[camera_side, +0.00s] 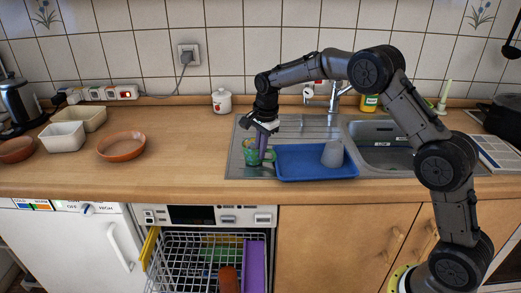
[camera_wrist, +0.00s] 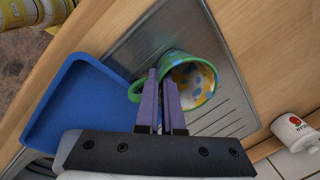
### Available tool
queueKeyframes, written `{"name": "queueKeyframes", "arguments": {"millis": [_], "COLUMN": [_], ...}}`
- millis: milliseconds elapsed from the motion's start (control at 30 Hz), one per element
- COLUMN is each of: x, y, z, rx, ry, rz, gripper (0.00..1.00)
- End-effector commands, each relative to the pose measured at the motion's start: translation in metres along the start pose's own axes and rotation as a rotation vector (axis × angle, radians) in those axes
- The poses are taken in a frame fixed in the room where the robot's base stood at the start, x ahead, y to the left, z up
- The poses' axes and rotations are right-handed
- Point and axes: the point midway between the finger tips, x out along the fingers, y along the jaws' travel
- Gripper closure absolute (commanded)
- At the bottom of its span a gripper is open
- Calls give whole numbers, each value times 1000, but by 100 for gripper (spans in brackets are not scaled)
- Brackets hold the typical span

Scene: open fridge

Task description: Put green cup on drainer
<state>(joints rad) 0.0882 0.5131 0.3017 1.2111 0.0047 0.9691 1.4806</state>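The green cup (camera_side: 251,158) stands on the steel draining area at the left of the sink. In the wrist view the cup (camera_wrist: 194,80) shows a green rim and a pale inside with yellow and blue spots. My gripper (camera_side: 263,149) reaches down at the cup's handle side. In the wrist view its purple fingers (camera_wrist: 162,80) are close together across the near rim, beside the handle, and look shut on the cup's wall. The exact contact is partly hidden. A blue tray (camera_side: 300,177), which looks like the drainer, lies just right of the cup; it also shows in the wrist view (camera_wrist: 75,105).
A grey cup (camera_side: 332,154) stands on the blue tray at its right. The sink basin (camera_side: 385,155) lies beyond it. A white lidded jar (camera_side: 221,101) stands behind on the counter. Bowls are far left. An open dishwasher rack (camera_side: 205,262) is below the counter edge.

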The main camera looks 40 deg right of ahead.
Motion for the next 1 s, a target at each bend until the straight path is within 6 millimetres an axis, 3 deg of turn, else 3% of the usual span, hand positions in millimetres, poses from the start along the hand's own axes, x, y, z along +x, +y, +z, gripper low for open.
{"name": "queueKeyframes", "arguments": {"millis": [233, 400, 433, 767, 1000], "x": [2, 2, 2, -1, -36], "y": [0, 0, 0, 0, -1], "z": [0, 0, 0, 0, 0], "rx": [0, 0, 0, 0, 0], "ry": [0, 0, 0, 0, 1], "rz": [-1, 0, 0, -1, -6], "gripper": [100, 67, 65, 65, 65]}}
